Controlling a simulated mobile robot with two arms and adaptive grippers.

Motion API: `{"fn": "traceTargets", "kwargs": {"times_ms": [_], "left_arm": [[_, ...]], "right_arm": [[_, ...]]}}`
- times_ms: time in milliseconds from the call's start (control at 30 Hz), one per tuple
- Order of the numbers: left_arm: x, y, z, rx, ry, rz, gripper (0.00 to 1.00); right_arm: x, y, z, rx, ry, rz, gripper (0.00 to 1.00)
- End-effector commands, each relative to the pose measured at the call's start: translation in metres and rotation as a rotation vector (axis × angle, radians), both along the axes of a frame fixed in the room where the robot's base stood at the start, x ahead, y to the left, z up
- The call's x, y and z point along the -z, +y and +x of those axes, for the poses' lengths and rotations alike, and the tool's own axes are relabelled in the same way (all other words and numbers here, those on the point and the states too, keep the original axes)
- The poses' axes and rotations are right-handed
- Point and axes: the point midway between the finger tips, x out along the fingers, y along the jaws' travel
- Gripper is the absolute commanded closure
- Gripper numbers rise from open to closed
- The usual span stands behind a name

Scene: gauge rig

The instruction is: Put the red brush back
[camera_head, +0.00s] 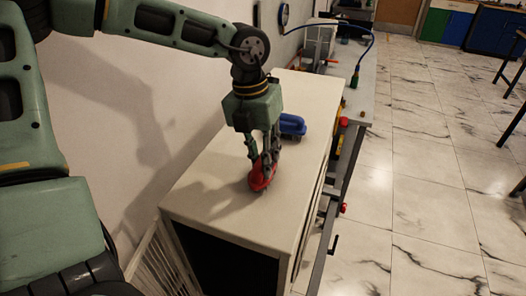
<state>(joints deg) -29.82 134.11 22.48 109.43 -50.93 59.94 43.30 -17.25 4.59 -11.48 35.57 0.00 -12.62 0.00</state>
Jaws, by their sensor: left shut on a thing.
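The red brush (258,181) is at the top of the white cabinet, in the head view, partly covered by the fingers. My left gripper (264,160) points down from above and is shut on the red brush. The brush is at or just above the cabinet top (215,205); I cannot tell whether it touches. A blue brush-like thing (292,125) lies on the cabinet top behind the gripper, to its right. My right gripper is not in view.
A bench (362,95) with a green bottle (354,79) and a blue hose (357,35) stands beyond the cabinet. Red knobs (343,121) stick out along its side. A white wall closes the left. The cabinet top's front part is clear, and tiled floor lies to the right.

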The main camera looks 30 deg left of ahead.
Motion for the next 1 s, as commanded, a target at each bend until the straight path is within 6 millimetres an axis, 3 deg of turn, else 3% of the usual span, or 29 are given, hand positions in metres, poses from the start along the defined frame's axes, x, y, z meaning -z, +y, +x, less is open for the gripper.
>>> {"fn": "traceTargets", "kwargs": {"times_ms": [367,400,600,1000], "left_arm": [[0.0044,0.0,0.0008,0.0,-0.002,0.0,1.0],[0.0035,0.0001,0.0006,0.001,-0.002,0.001,0.79],[0.0029,-0.0001,0.0005,0.0,-0.002,0.0,0.62],[-0.0021,-0.0002,0.0006,0.0,-0.001,0.0,0.62]], "right_arm": [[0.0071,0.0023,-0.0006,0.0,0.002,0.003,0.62],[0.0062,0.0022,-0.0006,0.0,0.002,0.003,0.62],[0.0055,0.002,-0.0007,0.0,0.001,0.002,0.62],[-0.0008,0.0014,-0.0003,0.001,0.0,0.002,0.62]]}}
